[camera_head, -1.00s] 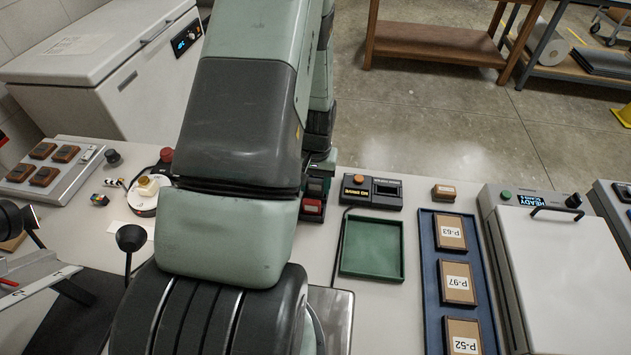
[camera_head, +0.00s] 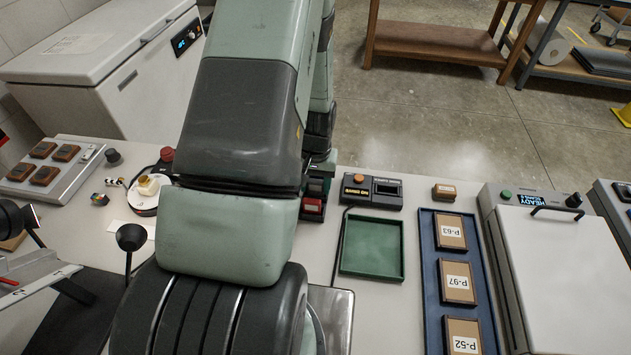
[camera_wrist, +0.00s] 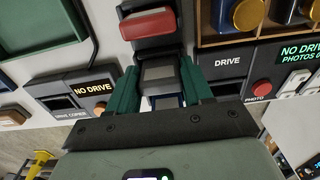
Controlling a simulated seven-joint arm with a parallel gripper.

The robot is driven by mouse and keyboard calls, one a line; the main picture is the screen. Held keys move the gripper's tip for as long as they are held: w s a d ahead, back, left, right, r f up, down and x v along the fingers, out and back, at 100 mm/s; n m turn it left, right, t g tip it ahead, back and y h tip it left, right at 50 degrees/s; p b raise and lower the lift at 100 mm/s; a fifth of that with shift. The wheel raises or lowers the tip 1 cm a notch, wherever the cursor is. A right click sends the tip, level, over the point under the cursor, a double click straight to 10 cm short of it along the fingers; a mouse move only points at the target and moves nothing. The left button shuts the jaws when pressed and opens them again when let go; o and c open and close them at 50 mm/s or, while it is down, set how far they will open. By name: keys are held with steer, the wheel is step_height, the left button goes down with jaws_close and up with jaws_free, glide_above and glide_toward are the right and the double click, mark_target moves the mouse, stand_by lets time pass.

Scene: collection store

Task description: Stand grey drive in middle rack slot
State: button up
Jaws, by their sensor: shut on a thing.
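My gripper (camera_wrist: 160,88) shows in the wrist view, its green fingers closed on the two sides of the grey drive (camera_wrist: 160,73). A dark rack (camera_wrist: 150,50) lies directly beyond the drive, with a red drive (camera_wrist: 148,23) standing in it. A small blue part (camera_wrist: 168,101) shows below the grey drive, close to my gripper's body. How deep the grey drive sits in a slot, I cannot tell. In the head view my arm covers the gripper and most of the rack; the red drive (camera_head: 313,207) shows at the arm's right edge.
A drive copier (camera_head: 371,192) stands right of the rack, with a green tray (camera_head: 345,262) in front. A blue tray (camera_head: 427,285) holds labelled boxes. In the wrist view, a panel marked DRIVE (camera_wrist: 228,62) and a wooden holder (camera_wrist: 210,38) with jars lie close at right.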

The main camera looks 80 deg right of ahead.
mark_target(315, 182)
steer(key=shift+f, duration=0.35)
steer(key=o, duration=0.8)
steer(key=shift+c, duration=0.2)
steer(key=shift+r, duration=0.1)
steer(key=shift+r, duration=5.4)
